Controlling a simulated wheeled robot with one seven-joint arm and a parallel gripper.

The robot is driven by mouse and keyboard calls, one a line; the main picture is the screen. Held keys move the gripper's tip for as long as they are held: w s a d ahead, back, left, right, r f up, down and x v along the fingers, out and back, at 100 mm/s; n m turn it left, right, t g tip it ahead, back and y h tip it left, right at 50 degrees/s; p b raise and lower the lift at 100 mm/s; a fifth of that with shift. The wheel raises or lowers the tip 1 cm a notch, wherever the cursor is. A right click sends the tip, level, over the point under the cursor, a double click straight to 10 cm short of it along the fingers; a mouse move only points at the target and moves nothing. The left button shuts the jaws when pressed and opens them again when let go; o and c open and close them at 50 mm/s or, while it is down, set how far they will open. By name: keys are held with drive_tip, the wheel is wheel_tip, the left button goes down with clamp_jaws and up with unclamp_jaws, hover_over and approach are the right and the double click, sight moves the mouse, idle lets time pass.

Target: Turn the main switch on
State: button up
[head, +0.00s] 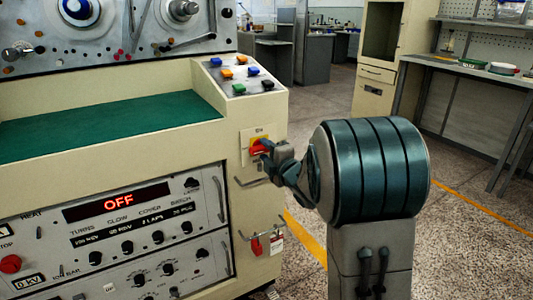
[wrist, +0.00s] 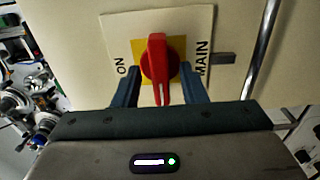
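The main switch is a red rotary knob (wrist: 158,62) on a yellow square within a white plate (wrist: 116,32) marked ON and MAIN. In the wrist view its handle stands across the line from ON to MAIN, not pointing at ON. My gripper (wrist: 160,86) is open, with one finger on each side of the handle; gaps show between the fingers and the handle. The red display (head: 119,201) on the cabinet front reads OFF.
A metal bar handle (wrist: 262,48) runs beside the switch plate. Below the switch, a red tag or padlock (head: 256,246) hangs from a bracket. Coloured buttons (head: 240,73) sit on the sloped panel above. Open floor (head: 470,240) lies to the right.

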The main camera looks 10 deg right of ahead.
drive_tip(key=shift+w, duration=0.2)
drive_tip(key=shift+c, duration=0.4)
clamp_jaws()
